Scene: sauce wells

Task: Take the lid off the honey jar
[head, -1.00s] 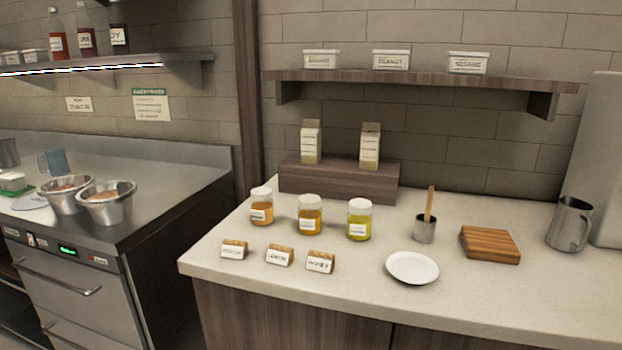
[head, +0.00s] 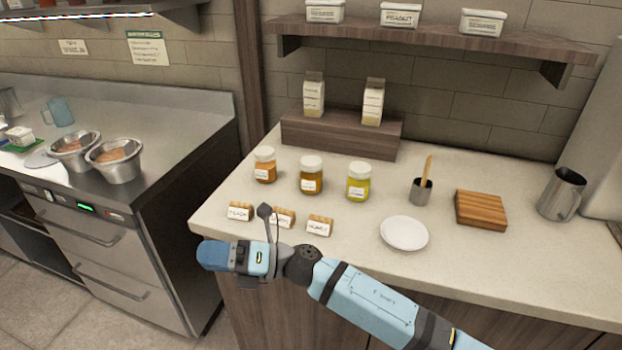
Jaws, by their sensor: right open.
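Three jars with white lids on stand in a row on the counter: an orange one (head: 265,167), an amber one (head: 311,176) and a yellow one (head: 359,183). The labels on the jars are too small to read, so I cannot be sure which is the honey jar; the middle one is honey-coloured. My right gripper (head: 268,212) is open and empty at the counter's front left edge, in front of the jars and apart from them. It partly hides the middle name card. My left gripper is out of view.
Wooden name cards stand before the jars; the right one (head: 319,227) seems to read honey. A white plate (head: 404,234), a metal cup (head: 421,193) with a wooden stick, a wooden board (head: 481,210) and a metal jug (head: 562,194) stand to the right. A wooden riser (head: 340,137) is behind.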

